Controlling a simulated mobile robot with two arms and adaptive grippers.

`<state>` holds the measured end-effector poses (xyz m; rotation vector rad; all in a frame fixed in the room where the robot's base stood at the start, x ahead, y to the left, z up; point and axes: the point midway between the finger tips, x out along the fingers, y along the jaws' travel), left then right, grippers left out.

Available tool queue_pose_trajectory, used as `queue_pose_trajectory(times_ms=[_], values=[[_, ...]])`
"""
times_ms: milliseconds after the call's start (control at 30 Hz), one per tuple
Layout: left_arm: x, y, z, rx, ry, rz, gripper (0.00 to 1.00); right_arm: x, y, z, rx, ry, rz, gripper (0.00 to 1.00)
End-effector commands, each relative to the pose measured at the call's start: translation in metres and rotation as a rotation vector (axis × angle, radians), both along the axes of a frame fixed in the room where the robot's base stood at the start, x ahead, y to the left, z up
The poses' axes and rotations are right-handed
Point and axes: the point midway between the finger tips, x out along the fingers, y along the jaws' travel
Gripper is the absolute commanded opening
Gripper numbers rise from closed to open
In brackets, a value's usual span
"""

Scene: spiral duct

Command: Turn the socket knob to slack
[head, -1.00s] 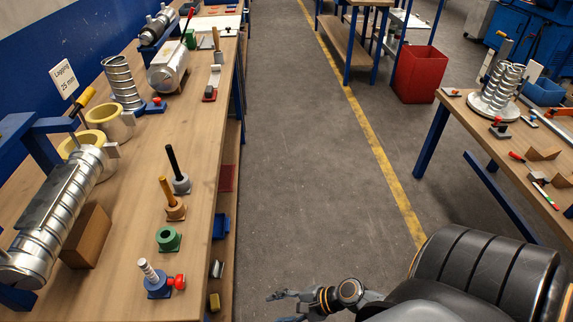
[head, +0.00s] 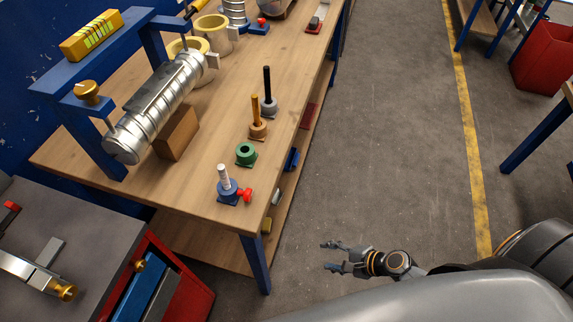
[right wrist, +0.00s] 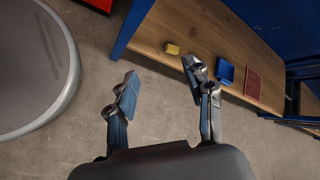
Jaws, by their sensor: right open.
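The blue socket (head: 229,191) stands at the near end of the workbench top, with a ribbed pale rod (head: 224,176) upright in it. Its red knob (head: 245,195) sticks out on the right side, close to the bench edge. I cannot tell the knob's setting. My right gripper (head: 326,256) is open and empty over the aisle floor, right of the bench and well apart from the knob. In the right wrist view its open fingers (right wrist: 160,72) have nothing between them, and the knob does not show there. My left gripper is not in view.
A green socket (head: 246,154), a brown socket (head: 258,129) and a grey socket (head: 269,107) line the bench edge behind. A spiral duct (head: 152,115) lies on the left. The lower shelf (right wrist: 215,42) holds a blue bin (right wrist: 225,72). A grey-topped cabinet (head: 75,250) stands front left.

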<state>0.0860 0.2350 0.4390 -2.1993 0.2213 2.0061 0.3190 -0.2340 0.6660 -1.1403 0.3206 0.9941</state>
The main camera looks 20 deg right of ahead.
Motion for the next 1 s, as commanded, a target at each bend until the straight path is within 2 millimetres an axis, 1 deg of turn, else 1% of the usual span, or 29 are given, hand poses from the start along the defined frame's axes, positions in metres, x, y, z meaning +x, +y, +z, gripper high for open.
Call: queue_pose_trajectory(times_ms=[67,167,200,267,300,333,367,400,467,500,567,600,633,700,800,867,1000], values=[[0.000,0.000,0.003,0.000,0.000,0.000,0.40,0.010,-0.014,0.005,-0.106,-0.056,0.043,0.52],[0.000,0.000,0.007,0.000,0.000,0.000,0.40,0.035,-0.040,0.023,-0.357,-0.216,0.152,0.52],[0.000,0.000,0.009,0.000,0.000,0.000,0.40,0.049,-0.050,0.037,-0.481,-0.312,0.215,0.52],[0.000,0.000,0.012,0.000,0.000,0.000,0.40,0.070,-0.059,0.066,-0.669,-0.488,0.321,0.52],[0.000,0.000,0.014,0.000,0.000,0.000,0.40,0.083,-0.059,0.090,-0.784,-0.620,0.395,0.52],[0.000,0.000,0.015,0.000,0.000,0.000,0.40,0.091,-0.056,0.108,-0.861,-0.723,0.450,0.52],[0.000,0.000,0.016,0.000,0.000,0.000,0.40,0.096,-0.050,0.127,-0.932,-0.831,0.506,0.52],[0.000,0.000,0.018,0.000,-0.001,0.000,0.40,0.099,-0.039,0.151,-1.010,-0.974,0.577,0.52],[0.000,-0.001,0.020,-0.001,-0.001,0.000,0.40,0.096,-0.019,0.185,-1.097,-1.185,0.675,0.52],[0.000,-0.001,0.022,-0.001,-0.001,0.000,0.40,0.090,-0.004,0.204,-1.135,-1.318,0.733,0.52],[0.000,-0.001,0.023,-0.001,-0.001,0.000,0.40,0.076,0.015,0.227,-1.164,-1.495,0.807,0.52],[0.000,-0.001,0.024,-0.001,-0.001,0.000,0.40,0.065,0.026,0.238,-1.173,-1.596,0.846,0.52],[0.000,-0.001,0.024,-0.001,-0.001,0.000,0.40,0.058,0.033,0.245,-1.174,-1.660,0.870,0.52],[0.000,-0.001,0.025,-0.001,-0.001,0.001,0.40,0.043,0.045,0.257,-1.170,-1.777,0.912,0.52],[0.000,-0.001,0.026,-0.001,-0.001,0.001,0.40,0.032,0.054,0.265,-1.162,-1.863,0.938,0.52],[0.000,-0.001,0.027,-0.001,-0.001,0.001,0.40,0.032,0.058,0.266,-1.159,-1.880,0.941,0.52],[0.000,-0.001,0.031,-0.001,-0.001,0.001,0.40,0.043,0.073,0.268,-1.161,-1.881,0.937,0.52]])
